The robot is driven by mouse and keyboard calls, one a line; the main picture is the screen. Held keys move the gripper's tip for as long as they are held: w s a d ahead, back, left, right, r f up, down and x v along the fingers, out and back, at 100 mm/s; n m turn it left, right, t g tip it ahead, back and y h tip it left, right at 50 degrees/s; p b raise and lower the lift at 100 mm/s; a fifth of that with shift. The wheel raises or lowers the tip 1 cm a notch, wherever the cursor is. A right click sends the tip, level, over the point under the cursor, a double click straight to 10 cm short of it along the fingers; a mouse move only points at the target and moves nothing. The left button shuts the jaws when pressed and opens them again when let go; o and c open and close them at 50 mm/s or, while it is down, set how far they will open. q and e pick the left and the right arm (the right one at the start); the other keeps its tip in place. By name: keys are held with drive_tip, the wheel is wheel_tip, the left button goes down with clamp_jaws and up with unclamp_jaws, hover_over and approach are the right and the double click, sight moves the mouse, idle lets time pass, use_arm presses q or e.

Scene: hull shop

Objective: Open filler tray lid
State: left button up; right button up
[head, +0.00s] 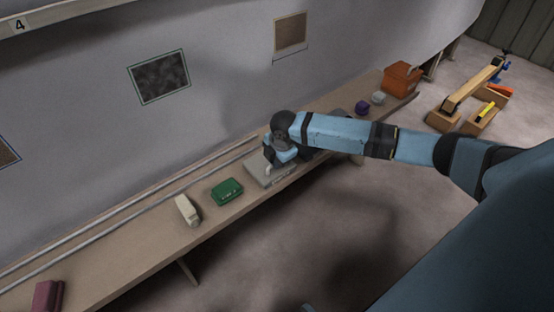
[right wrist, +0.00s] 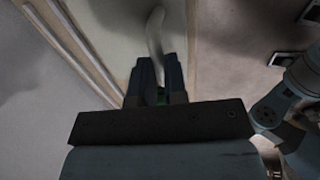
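The filler tray (head: 256,178) is a flat grey box on the long bench, with small marks on its front edge. A pale curved handle (right wrist: 155,32) shows in the right wrist view. It runs down between the two dark fingers of my right gripper (right wrist: 160,78), which stand close on both sides of it. I cannot tell whether the lid is raised at all. My left gripper is not in view.
On the bench (head: 130,255), a green case (head: 227,191) and a cream block (head: 187,210) stand left of the tray. Purple (head: 362,107) and grey (head: 378,98) small items and an orange box (head: 401,79) stand right. The hull wall (head: 90,130) rises behind.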

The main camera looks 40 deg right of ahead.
clamp_jaws()
drive_tip(key=shift+w+r, duration=0.1)
drive_tip(key=shift+w, duration=0.35)
drive_tip(key=w, duration=0.3)
drive_tip(key=w+p, duration=0.1)
drive_tip(key=w, duration=0.5)
drive_tip(key=shift+w+a+p, duration=0.15)
drive_tip(key=shift+a+p, duration=0.25)
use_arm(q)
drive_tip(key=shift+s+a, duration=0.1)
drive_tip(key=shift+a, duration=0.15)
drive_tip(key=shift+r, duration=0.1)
use_arm(e)
drive_tip(key=o, duration=0.6)
unclamp_jaws()
drive_tip(key=shift+c, duration=0.2)
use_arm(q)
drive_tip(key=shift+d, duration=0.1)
